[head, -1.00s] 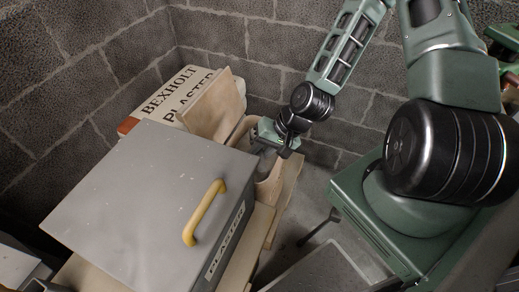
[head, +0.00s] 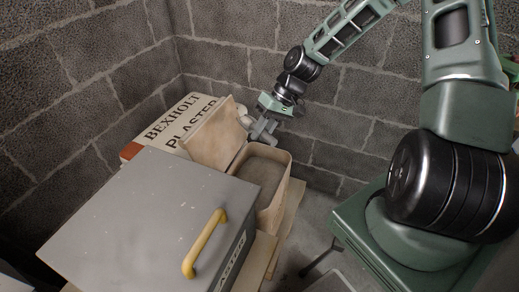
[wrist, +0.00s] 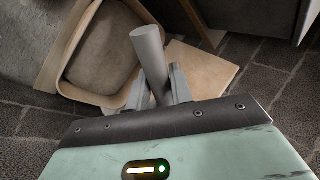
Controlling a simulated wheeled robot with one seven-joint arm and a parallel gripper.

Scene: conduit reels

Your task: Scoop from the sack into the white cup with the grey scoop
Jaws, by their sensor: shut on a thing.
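The open sack (head: 286,185) stands right of the grey box in the head view, with a beige rolled rim and grey-brown contents. The wrist view shows its rim (wrist: 62,45) at upper left. My gripper (head: 264,131) is above the sack's far side, clear of the rim. In the wrist view my gripper (wrist: 160,88) is shut on the grey scoop (wrist: 148,48); its round handle sticks out between the fingers. The scoop's bowl and any load in it cannot be made out. The white cup is not seen in any view.
A grey box (head: 150,215) with a yellow handle (head: 204,243) stands left of the sack. A printed plaster bag (head: 180,122) and an upright tan panel (head: 213,135) are behind. Block walls close off the back. Floor shows to the sack's right.

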